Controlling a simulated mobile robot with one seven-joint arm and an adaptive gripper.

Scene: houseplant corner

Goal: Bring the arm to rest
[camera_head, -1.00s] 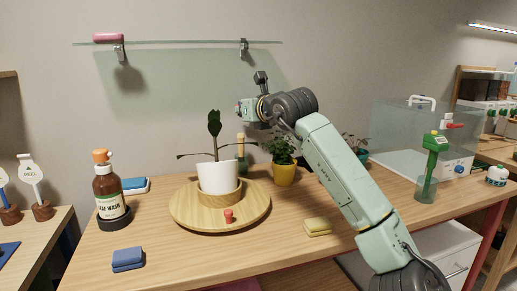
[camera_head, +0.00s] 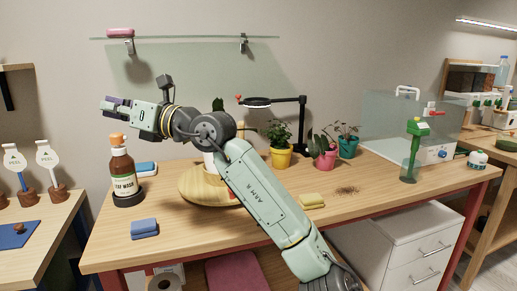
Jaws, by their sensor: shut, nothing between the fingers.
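My arm reaches up from the bottom right across the table and bends at the elbow. My gripper (camera_head: 106,104) is at the upper left, pointing left, in front of the wall and above the brown wash bottle (camera_head: 123,171). It is shut and empty, touching nothing that I can see. My arm hides most of the white pot (camera_head: 209,162) and its plant, and part of the round wooden turntable (camera_head: 190,190) under them.
A glass shelf (camera_head: 170,38) hangs above. A blue sponge (camera_head: 144,228) and a yellow sponge (camera_head: 311,200) lie on the table (camera_head: 400,196). A yellow pot (camera_head: 281,157), a pink pot (camera_head: 325,160), a black lamp (camera_head: 302,122) and a glass tank (camera_head: 385,128) stand behind. Spilled soil (camera_head: 346,190) lies right of centre.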

